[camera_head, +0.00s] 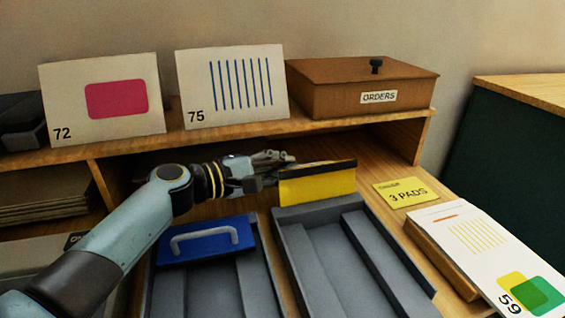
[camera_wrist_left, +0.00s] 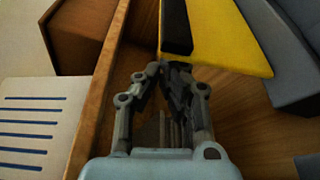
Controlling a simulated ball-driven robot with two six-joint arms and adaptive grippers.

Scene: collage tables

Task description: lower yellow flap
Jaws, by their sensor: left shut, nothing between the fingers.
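The yellow flap (camera_head: 318,188) stands raised at the far end of the right grey tray (camera_head: 300,262), with a dark strip along its top edge. In the left wrist view the yellow flap (camera_wrist_left: 228,38) is just ahead of the fingertips, with its black strip (camera_wrist_left: 175,25) on the left. My left gripper (camera_head: 285,158) is shut and empty, close behind the flap's top left end; I cannot tell whether it touches. It also shows in the left wrist view (camera_wrist_left: 163,75). My right gripper is not in view.
A blue flap with a grey handle (camera_head: 205,241) lies on the left tray. A shelf holds cards 72 (camera_head: 70,115) and 75 (camera_head: 200,95) and a brown ORDERS box (camera_head: 340,95). A yellow note (camera_head: 402,192) and a pad stack (camera_head: 480,250) lie to the right.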

